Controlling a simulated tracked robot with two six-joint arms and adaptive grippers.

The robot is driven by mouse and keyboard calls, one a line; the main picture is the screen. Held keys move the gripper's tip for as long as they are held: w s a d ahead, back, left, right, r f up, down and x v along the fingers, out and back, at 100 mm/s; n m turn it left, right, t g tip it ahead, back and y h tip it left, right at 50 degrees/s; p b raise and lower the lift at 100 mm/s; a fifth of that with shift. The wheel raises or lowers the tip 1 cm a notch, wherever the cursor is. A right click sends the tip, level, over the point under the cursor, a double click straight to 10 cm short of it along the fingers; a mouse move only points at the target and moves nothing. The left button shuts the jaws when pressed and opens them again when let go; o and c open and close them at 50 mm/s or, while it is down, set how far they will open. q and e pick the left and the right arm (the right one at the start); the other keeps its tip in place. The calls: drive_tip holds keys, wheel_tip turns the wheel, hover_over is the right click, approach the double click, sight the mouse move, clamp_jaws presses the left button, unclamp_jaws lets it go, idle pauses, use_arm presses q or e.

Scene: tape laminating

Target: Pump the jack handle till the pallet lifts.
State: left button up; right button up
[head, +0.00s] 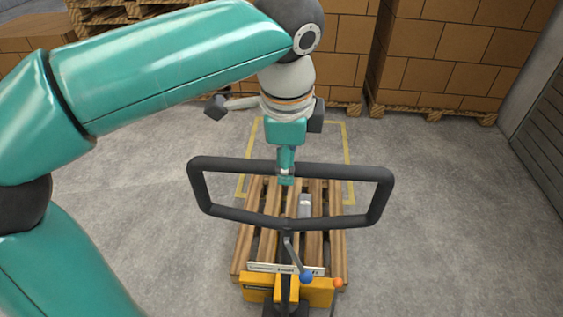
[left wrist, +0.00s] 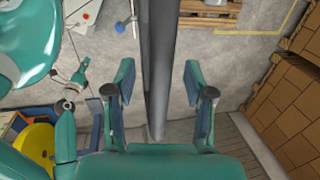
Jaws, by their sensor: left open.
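The jack's dark loop handle (head: 225,164) stands in the middle of the head view, above the yellow jack body (head: 315,291). The wooden pallet (head: 244,245) lies behind and below the handle; whether it is off the floor I cannot tell. My left gripper (head: 287,174) comes down from above at the middle of the handle's top bar. In the left wrist view my left gripper (left wrist: 159,76) is open, with the grey handle bar (left wrist: 160,40) running between its fingers, gaps on both sides. What looks like my right gripper (left wrist: 79,76) shows small at left; its jaws are unclear.
A blue knob (head: 306,277) and an orange knob (head: 338,283) sit low on the jack. A yellow floor outline (head: 349,165) surrounds part of the pallet. Stacked cartons (head: 450,55) stand at the back, a shutter (head: 543,120) at right. The floor beside the pallet is clear.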

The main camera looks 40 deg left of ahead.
use_arm(q)
drive_tip(key=shift+w+a+f, duration=0.1)
drive_tip(key=shift+f, duration=0.85)
clamp_jaws()
